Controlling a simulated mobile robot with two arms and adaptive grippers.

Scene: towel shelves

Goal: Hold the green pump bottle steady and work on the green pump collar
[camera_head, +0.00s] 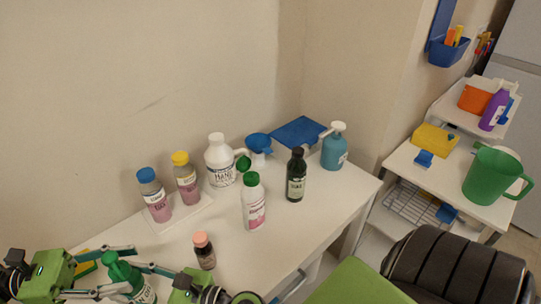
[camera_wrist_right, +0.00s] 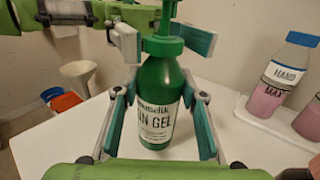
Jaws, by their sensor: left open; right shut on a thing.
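The green pump bottle (camera_head: 146,295) stands upright on the white table at the bottom left of the head view. In the right wrist view its green body (camera_wrist_right: 156,75) carries a white "GEL" label. My right gripper (camera_wrist_right: 163,95) is shut on the bottle's body, one finger on each side. The green pump collar (camera_wrist_right: 163,46) sits on the bottle's neck, below the pump stem. My left gripper (camera_head: 126,268) is open, its pads on either side of the collar, with gaps showing in the wrist view (camera_wrist_right: 162,42). In the head view the arms partly hide the bottle.
Behind are a white tray (camera_head: 183,216) with two pink bottles, a white jug (camera_head: 219,162), a green-capped bottle (camera_head: 254,205), a dark bottle (camera_head: 296,176) and a teal pump bottle (camera_head: 334,150).

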